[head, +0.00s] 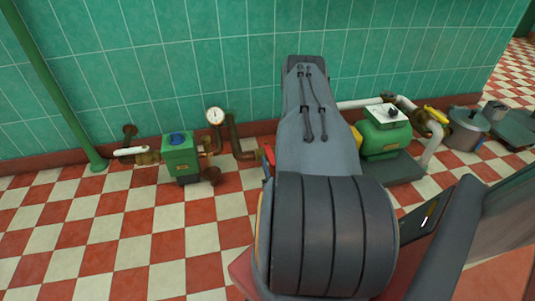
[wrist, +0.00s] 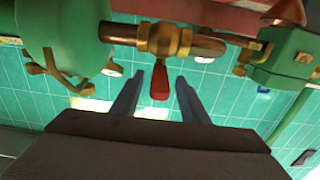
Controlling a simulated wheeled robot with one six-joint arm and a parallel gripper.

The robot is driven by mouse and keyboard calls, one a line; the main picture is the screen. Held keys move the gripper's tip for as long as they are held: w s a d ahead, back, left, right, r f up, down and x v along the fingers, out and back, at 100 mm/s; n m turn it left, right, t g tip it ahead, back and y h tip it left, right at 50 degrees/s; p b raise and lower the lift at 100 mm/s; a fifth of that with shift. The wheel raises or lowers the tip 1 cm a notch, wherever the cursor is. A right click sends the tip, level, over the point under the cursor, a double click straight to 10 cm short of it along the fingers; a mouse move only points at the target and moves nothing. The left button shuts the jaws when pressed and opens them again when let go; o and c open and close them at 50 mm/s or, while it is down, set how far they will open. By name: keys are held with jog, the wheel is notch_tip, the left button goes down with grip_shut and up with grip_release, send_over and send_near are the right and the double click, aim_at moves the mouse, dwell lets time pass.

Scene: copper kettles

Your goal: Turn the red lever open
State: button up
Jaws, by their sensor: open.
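The red lever (wrist: 160,86) hangs from a brass valve (wrist: 165,40) on a copper pipe (wrist: 120,33) in the wrist view, which looks upside down. My gripper (wrist: 160,79) is open, with one finger on each side of the lever. Gaps show between the lever and both fingers, so they look apart from it. In the head view a small part of the red lever (head: 268,155) shows at the left edge of my arm. My arm hides the gripper and most of the valve there.
A green pump box (head: 180,156) and a pressure gauge (head: 215,116) stand left along the tiled wall (head: 160,60). A green tank (head: 385,138), a yellow-handled valve (head: 436,115) and a metal pot (head: 466,130) stand right. The checkered floor (head: 130,225) at front left is clear.

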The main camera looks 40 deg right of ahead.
aim_at(269, 149)
jog(key=b+x, duration=0.2)
jog(key=x, duration=0.4)
jog(key=shift+w+d+b, duration=0.1)
jog(key=shift+w+b, duration=0.15)
jog(key=shift+b, duration=0.05)
grip_shut()
